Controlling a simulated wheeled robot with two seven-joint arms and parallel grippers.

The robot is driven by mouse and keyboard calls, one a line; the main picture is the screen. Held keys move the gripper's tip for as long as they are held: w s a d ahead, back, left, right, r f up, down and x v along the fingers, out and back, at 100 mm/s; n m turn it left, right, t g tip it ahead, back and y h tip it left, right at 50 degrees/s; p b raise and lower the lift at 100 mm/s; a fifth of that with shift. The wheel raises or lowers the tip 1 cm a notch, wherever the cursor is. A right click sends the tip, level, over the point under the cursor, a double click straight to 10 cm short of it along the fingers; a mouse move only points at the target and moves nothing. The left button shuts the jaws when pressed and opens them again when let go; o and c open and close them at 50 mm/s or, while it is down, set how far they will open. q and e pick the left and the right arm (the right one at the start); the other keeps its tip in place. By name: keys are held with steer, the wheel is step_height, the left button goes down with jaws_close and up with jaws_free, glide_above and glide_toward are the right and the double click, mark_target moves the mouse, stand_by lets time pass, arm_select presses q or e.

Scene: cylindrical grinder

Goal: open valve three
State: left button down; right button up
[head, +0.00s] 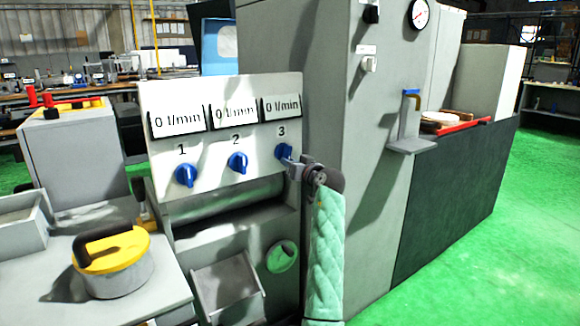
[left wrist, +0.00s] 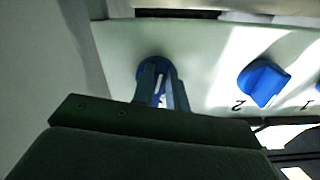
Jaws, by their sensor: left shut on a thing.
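A white panel (head: 215,88) carries three blue valve knobs in a row under the numbers 1, 2 and 3. Valve three (head: 284,151) is the rightmost; its display (head: 281,107) above reads 0 l/min. My left gripper (head: 291,163) is at valve three, coming from the right and below. In the left wrist view my left gripper (left wrist: 160,88) has its two fingers on either side of the valve three knob (left wrist: 146,72), shut on its handle. A white mark on the knob shows between the fingers. My right gripper is not in view.
Valve two (head: 237,162) and valve one (head: 186,175) sit to the left, their displays also reading 0 l/min. A tall grey machine cabinet (head: 340,130) stands close on the right. A yellow-topped round pot (head: 113,262) is on the table at lower left.

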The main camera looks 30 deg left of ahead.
arm_select(q)
steer(key=shift+f, duration=0.1)
stand_by(0.5)
steer(key=c, duration=1.4)
jaws_free()
steer(key=shift+d, duration=0.1)
steer(key=v, duration=0.7)
steer(key=shift+d+p, duration=0.3)
steer(key=shift+p, duration=0.05)
